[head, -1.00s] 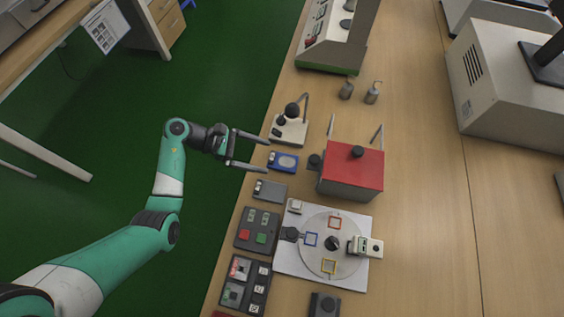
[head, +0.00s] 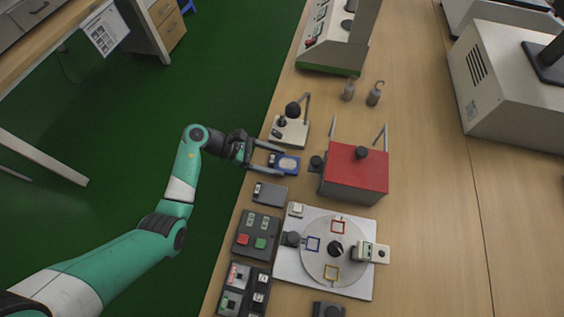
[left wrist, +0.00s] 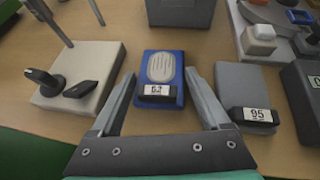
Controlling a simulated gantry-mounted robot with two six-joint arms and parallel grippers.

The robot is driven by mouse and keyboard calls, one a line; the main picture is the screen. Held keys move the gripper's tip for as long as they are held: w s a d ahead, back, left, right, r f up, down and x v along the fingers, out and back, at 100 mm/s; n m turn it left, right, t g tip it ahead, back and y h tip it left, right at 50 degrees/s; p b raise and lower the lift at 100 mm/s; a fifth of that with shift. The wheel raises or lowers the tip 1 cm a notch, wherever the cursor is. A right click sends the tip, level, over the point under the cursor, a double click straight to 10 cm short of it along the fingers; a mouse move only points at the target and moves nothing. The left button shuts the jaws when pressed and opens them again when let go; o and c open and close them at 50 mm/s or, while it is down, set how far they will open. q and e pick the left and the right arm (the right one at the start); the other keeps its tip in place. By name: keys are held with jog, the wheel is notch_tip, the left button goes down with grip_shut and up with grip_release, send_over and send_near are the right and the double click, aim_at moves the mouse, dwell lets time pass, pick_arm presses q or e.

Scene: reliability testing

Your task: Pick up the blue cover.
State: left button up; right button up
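The blue cover (head: 285,163) is a small blue block with a pale ribbed oval on top, lying on the table near its left edge. In the left wrist view the blue cover (left wrist: 173,60) carries a dark label reading 62. My left gripper (head: 285,164) is open, with one finger on each side of the blue cover. In the left wrist view the fingers of my left gripper (left wrist: 160,85) show gaps to the cover on both sides. Nothing is held. My right gripper is not in view.
A beige joystick base (head: 289,131) stands just beyond the cover, and a grey block labelled 95 (head: 270,194) lies on the nearer side. A red-topped box (head: 357,168) stands to the right. A turntable (head: 333,247) and button panels (head: 257,230) are nearer.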

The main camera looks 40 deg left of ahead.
aim_at(275, 163)
pick_arm(q)
jog(key=c, duration=0.4)
jog(key=shift+c, duration=0.2)
notch_tip(275, 163, up, 10)
jog(key=p, duration=0.4)
jog(key=shift+p, duration=0.4)
